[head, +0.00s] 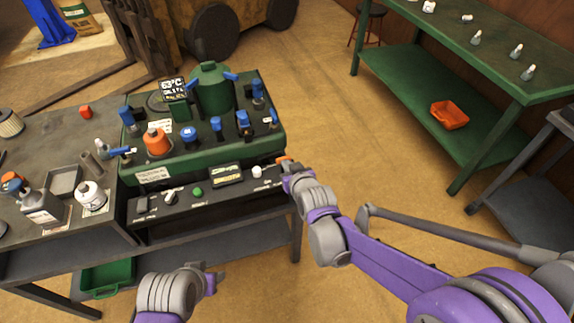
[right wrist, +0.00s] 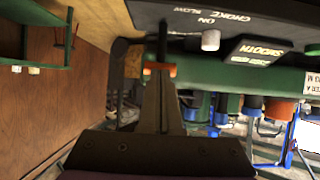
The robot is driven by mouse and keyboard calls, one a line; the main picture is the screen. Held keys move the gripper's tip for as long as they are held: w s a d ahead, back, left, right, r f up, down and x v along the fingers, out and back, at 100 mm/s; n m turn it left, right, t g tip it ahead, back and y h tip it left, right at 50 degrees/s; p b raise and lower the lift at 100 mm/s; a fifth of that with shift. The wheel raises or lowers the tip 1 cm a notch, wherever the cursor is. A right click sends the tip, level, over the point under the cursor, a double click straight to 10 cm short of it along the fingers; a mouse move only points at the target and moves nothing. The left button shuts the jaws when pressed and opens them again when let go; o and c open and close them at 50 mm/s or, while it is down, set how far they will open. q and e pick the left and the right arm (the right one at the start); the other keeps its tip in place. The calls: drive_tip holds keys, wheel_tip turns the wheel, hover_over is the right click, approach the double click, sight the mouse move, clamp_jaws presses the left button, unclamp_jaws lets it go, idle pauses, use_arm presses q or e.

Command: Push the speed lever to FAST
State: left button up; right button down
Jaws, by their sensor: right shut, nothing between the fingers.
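The control panel (head: 215,198) runs along the front of the green machine (head: 205,160). An orange-tipped lever (head: 281,158), which appears to be the speed lever, is at its right end; its orange part also shows in the right wrist view (right wrist: 160,69). My right gripper (head: 286,167) is shut and empty right at this lever, its fingertips overlapping the orange part in the wrist view; I cannot tell whether they touch. A white knob (right wrist: 210,40) sits beside it near the words CHOKE and SLOW. My left gripper (head: 216,279) is low in front of the bench; its jaws are unclear.
Blue-handled parts (head: 188,132) and an orange cap (head: 157,141) crowd the machine's top. Bottles (head: 92,196) stand on the bench at left. A green shelf bench (head: 470,70) with an orange bin (head: 449,115) is at right. The floor between is clear.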

drive_tip(key=shift+w+a+f, duration=0.1)
drive_tip(key=shift+w+f, duration=0.05)
drive_tip(key=shift+w, duration=0.05)
idle(0.3)
drive_tip(key=shift+w+a+r+g+p, duration=0.15)
drive_tip(key=shift+w+r+g+p, duration=0.3)
drive_tip(key=shift+g+p, duration=0.3)
drive_tip(key=w+g+p, duration=0.1)
drive_tip(key=w+a+g+h+p, duration=0.1)
drive_tip(key=w+g, duration=0.1)
drive_tip(key=shift+r+h+p, duration=0.15)
drive_tip(key=shift+h+p, duration=0.15)
drive_tip(key=shift+w+a+g, duration=0.15)
drive_tip(key=shift+w+g, duration=0.1)
drive_tip(key=shift+w, duration=0.35)
